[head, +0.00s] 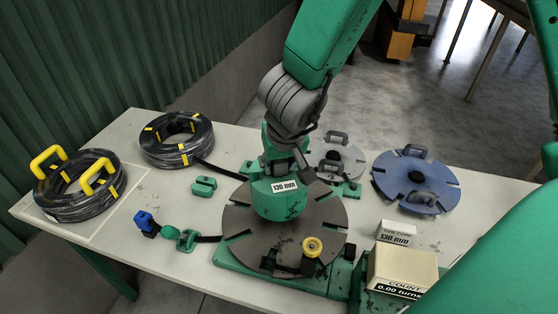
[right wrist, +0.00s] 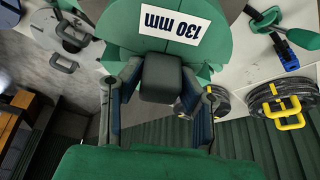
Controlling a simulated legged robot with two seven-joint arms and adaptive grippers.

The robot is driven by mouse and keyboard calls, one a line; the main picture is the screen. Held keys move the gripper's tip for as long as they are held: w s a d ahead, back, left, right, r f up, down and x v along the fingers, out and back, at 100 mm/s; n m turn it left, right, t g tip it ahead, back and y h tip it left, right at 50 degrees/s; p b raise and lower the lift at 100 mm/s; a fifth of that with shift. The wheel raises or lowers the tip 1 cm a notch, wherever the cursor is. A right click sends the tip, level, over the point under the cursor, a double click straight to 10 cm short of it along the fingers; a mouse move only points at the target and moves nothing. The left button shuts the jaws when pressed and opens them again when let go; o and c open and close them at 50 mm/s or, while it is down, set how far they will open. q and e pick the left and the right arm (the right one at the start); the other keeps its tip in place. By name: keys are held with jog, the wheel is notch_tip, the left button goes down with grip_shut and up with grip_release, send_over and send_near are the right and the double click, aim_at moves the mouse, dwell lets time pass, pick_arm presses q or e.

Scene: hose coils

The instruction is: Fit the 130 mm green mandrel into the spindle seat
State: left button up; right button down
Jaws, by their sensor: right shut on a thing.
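The green mandrel (head: 277,205), labelled 130 mm, is upright over the middle of the grey slotted spindle plate (head: 240,218). It hides the spindle seat, and I cannot tell whether it is fully down or slightly above. My right gripper (head: 284,158) is above the mandrel, shut on its top grip. In the right wrist view, the fingers of the right gripper (right wrist: 158,95) stand either side of the mandrel's dark grip block (right wrist: 161,78), and the mandrel (right wrist: 120,22) shows beyond it with its label upside down. My left gripper is not in view.
A blue slotted disc (head: 405,181) and a grey disc (head: 338,158) with handles lie behind right. Hose coils (head: 80,206) (head: 177,155) lie left. A 130 mm card (head: 396,233) and counter box (head: 402,265) stand right.

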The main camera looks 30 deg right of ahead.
jog(key=shift+d+f, duration=0.25)
jog(key=shift+d, duration=0.8)
jog(key=shift+a, duration=0.5)
jog(key=shift+a+f, duration=0.1)
jog(key=shift+a, duration=0.3)
jog(key=shift+a+f+b, duration=0.3)
jog(key=shift+a, duration=0.05)
jog(key=shift+f, duration=0.2)
jog(key=shift+d, duration=0.6)
jog(key=shift+s+d+f, duration=0.1)
jog(key=shift+s+d, duration=0.1)
jog(key=shift+d, duration=0.25)
jog(key=shift+a, duration=0.2)
jog(key=shift+s+d, duration=0.1)
jog(key=shift+d, duration=0.4)
jog(key=shift+w+d+f, duration=0.1)
jog(key=shift+w+d, duration=0.05)
jog(key=shift+w, duration=0.05)
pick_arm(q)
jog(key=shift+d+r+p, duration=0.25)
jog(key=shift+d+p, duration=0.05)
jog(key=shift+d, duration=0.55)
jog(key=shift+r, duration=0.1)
